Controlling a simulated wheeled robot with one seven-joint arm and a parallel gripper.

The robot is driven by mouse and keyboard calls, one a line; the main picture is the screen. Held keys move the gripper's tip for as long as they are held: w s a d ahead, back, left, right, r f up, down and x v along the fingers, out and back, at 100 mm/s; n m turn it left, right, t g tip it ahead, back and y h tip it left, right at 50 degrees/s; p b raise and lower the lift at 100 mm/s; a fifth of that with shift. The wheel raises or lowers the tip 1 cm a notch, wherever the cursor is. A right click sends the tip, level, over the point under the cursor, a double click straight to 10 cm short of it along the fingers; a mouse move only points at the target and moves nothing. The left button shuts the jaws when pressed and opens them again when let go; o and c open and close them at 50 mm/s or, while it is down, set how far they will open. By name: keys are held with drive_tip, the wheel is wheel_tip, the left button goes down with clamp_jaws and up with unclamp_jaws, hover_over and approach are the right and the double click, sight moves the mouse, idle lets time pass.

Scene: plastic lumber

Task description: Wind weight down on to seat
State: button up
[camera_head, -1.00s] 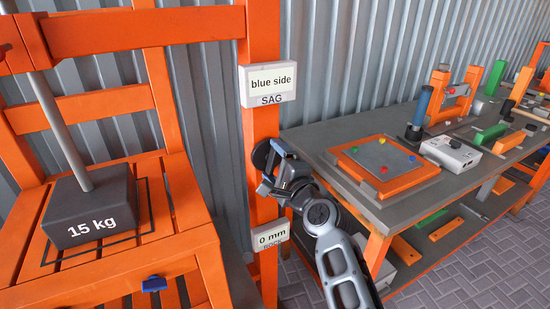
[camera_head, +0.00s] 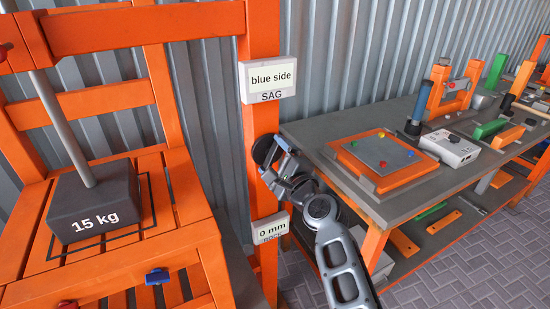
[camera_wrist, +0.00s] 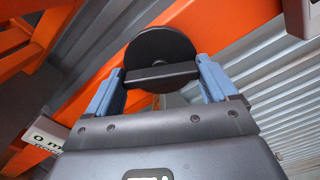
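The dark grey weight (camera_head: 92,203), marked "15 kg", appears to rest on the orange slatted seat (camera_head: 178,216) inside a black outline. A grey rod (camera_head: 62,130) rises from it to the orange frame. My gripper (camera_head: 277,155) is at the orange post, right of the seat. In the wrist view, its two blue fingers (camera_wrist: 160,82) flank the black crossbar (camera_wrist: 161,74) of a round black knob (camera_wrist: 160,45), seemingly touching both ends. The knob also shows in the head view (camera_head: 264,149). Any small gap under the weight cannot be told.
A "blue side SAG" display (camera_head: 268,79) is above my gripper and a "0 mm" display (camera_head: 271,228) below. Blue (camera_head: 157,276) and red (camera_head: 67,305) tabs show at the seat's front. A grey workbench (camera_head: 375,203) with several items stands right; paved floor is clear in front.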

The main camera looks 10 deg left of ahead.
drive_tip(key=shift+o, duration=1.1)
drive_tip(key=shift+s+d, duration=0.1)
drive_tip(key=v, duration=0.7)
drive_tip(key=shift+s+d, duration=0.15)
drive_tip(key=shift+s, duration=0.1)
drive_tip(key=shift+f, duration=0.1)
